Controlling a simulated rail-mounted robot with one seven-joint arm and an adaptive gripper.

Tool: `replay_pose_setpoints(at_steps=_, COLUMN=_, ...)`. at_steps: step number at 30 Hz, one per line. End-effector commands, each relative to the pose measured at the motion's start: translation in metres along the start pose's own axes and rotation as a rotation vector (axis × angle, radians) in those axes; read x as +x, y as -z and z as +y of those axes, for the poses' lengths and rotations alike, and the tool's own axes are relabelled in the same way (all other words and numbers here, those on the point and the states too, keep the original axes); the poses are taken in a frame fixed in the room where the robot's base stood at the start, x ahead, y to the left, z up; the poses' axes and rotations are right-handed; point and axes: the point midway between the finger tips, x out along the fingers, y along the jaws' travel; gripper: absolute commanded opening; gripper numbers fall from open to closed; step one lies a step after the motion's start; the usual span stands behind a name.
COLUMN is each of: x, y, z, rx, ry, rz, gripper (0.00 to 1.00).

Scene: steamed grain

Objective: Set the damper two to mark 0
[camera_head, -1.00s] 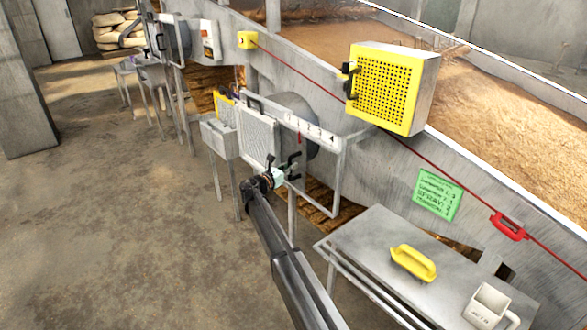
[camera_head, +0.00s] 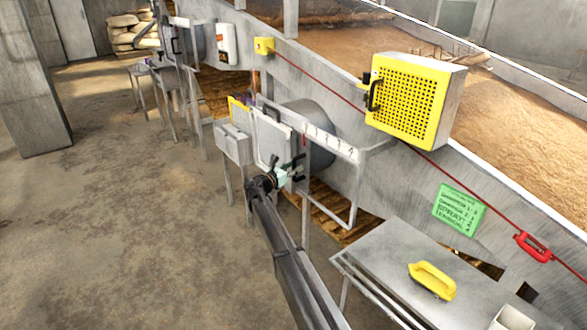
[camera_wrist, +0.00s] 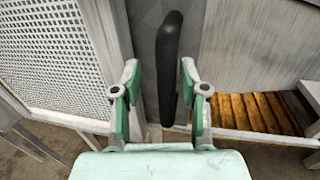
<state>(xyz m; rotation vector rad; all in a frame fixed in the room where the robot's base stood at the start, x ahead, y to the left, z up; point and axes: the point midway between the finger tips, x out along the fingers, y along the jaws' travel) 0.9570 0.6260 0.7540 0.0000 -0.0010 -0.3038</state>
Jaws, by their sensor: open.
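Damper two appears to be the light perforated plate (camera_head: 270,138) in a metal frame at the middle of the head view. A thin red pointer (camera_head: 305,139) is near the left end of these marks. My gripper (camera_head: 286,175) is at the plate's right edge. In the wrist view my gripper (camera_wrist: 158,75) is open, its two fingers on either side of an upright black handle (camera_wrist: 171,60). The handle is nearer the right finger; contact cannot be told.
A steel table (camera_head: 395,265) with a yellow handled tool (camera_head: 432,280) stands at the lower right. A yellow grille box (camera_head: 408,102), a green sign (camera_head: 459,208) and a red handle (camera_head: 533,247) are on the wall.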

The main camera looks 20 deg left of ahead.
Motion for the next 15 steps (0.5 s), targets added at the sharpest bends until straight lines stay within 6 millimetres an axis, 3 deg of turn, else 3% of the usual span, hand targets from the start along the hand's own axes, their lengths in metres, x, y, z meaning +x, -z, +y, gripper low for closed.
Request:
replay_pose_setpoints(at_steps=7, x=-0.018, y=0.0, z=-0.001, rx=0.0, ry=0.0, rz=0.0, gripper=0.43)
replay_pose_setpoints(at_steps=15, x=-0.069, y=0.0, z=-0.001, rx=0.0, ry=-0.002, rz=0.0, gripper=0.43)
